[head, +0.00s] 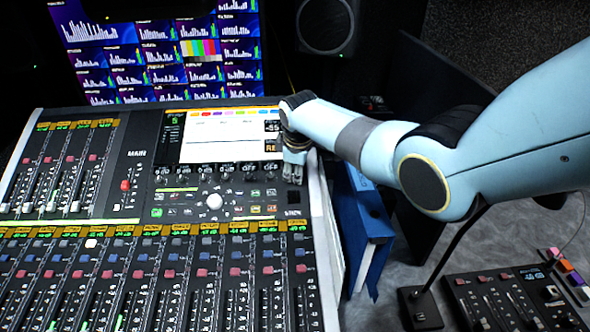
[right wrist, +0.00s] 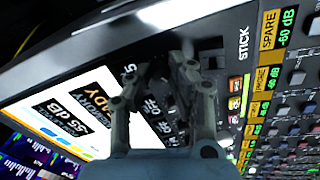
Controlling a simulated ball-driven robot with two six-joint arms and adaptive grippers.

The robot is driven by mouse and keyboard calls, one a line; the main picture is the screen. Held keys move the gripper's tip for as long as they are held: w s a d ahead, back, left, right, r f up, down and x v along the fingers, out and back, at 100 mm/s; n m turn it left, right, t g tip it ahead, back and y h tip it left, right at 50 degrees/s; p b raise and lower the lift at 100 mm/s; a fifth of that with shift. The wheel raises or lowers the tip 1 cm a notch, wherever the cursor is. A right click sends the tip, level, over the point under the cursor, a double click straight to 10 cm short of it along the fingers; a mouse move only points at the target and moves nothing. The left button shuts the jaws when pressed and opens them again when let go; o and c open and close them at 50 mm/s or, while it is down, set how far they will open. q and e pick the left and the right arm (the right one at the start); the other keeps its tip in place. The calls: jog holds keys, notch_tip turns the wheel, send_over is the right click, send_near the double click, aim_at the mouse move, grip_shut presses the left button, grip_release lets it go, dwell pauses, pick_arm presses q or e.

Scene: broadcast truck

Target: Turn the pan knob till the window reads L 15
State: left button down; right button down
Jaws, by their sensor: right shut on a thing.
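My right gripper (head: 293,178) reaches down onto the upper right of the mixing console (head: 133,205), just right of its screen. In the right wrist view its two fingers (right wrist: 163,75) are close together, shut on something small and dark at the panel. The fingers hide most of it; I take it to be the pan knob. The screen (head: 215,150) is lit and also shows in the right wrist view (right wrist: 70,120). Dark boxes on it read 55 dB (right wrist: 68,114) and READY (right wrist: 93,107). No L reading can be made out; part of the screen is covered by a finger. My left gripper is not in view.
Fader banks fill the front. A blue binder (head: 362,225) stands right of the console. A small control panel (head: 515,300) lies at the lower right.

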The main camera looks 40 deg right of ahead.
dwell(0.3)
jog(key=c, duration=1.2)
grip_release()
jog(key=shift+w, duration=0.1)
jog(key=shift+r, duration=0.1)
jog(key=v, duration=1.1)
jog(key=shift+r, duration=0.35)
jog(key=shift+a, duration=0.1)
